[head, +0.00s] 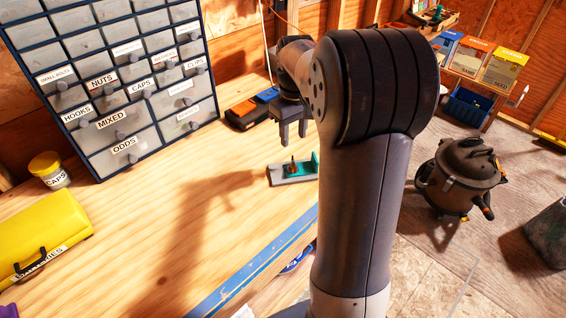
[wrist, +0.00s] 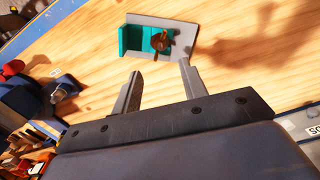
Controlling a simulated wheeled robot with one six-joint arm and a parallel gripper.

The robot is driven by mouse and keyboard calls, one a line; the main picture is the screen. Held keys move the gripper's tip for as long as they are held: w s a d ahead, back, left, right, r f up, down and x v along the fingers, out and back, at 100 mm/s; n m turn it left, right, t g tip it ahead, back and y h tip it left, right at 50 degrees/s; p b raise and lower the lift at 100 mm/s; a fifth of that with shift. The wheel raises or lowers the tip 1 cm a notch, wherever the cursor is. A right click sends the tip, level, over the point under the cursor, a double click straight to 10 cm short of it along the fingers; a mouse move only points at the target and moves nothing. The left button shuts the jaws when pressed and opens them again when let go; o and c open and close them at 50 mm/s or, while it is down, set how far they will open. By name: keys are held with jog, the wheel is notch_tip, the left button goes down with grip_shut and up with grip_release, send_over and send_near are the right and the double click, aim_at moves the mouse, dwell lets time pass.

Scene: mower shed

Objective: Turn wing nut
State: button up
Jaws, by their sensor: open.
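The wing nut (wrist: 160,40) is brown and sits on a small fixture, a grey plate (wrist: 190,32) with a teal block (wrist: 134,40), on the wooden bench. In the head view the wing nut (head: 292,167) shows small and dark on the plate beside the teal part. My gripper (wrist: 158,72) is open and empty, with its two fingers apart and pointing toward the fixture. The fingertips are short of the wing nut in the wrist view and do not touch it. In the head view my gripper (head: 291,143) hangs above the bench, behind the fixture.
A drawer cabinet (head: 110,85) stands at the back left. A yellow case (head: 42,243) and a CAPS jar (head: 50,170) are on the left. An orange and black box (head: 244,115) lies near the bench's far end. The bench around the fixture is mostly clear.

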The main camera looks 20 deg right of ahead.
aim_at(293, 162)
notch_tip(293, 162, down, 10)
jog(key=shift+p, duration=0.55)
jog(key=shift+c, duration=0.3)
grip_shut()
